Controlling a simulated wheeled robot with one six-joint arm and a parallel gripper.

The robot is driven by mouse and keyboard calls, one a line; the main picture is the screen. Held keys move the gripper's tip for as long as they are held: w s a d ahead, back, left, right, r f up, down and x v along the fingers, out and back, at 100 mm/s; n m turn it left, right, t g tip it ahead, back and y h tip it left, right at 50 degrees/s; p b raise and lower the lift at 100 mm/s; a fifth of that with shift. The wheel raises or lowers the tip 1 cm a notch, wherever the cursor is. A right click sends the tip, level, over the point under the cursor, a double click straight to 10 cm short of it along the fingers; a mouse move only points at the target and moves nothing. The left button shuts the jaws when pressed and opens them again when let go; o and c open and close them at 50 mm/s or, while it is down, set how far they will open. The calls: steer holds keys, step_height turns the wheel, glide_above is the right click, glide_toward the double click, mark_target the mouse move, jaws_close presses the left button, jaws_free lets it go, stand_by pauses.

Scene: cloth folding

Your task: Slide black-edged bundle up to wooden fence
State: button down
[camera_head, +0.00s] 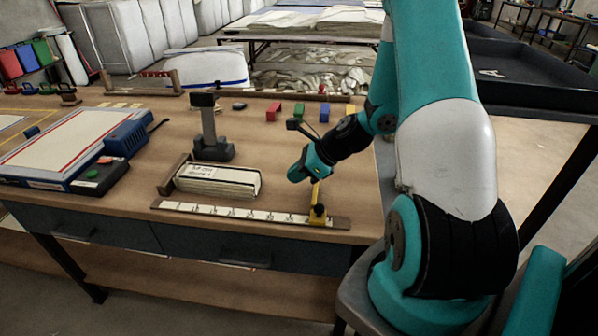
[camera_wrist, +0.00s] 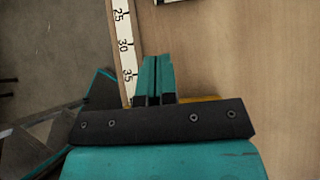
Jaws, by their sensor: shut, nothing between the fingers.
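The folded cream bundle with dark edge lines (camera_head: 217,180) lies flat on the wooden table, left of my gripper. A low brown wooden fence (camera_head: 172,176) stands at the bundle's left end. The gap between them is too small to judge. My gripper (camera_head: 294,176) is right of the bundle, low over the table and apart from the bundle. In the wrist view its teal fingers (camera_wrist: 156,75) are together with nothing between them, beside the numbered ruler (camera_wrist: 124,45). A small part of a pale, dark-edged thing, possibly the bundle, shows at that view's top edge.
The ruler strip (camera_head: 245,214) runs along the table's front, with a yellow stop (camera_head: 317,193) near its right end. A grey post stand (camera_head: 211,135) is behind the bundle. Coloured blocks (camera_head: 273,111) stand at the back. Table between bundle and gripper is clear.

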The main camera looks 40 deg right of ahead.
mark_target(253, 187)
steer(key=x, duration=0.6)
steer(key=shift+a+r, duration=0.1)
steer(key=shift+a, duration=0.15)
steer(key=w+a+p, duration=0.1)
steer(key=w+a, duration=0.1)
steer(key=shift+w, duration=0.35)
steer(key=shift+w+a, duration=0.25)
steer(key=shift+w, duration=0.05)
steer(key=shift+w+a+p, duration=0.5)
steer(key=shift+w+p, duration=0.1)
steer(key=shift+w, duration=0.05)
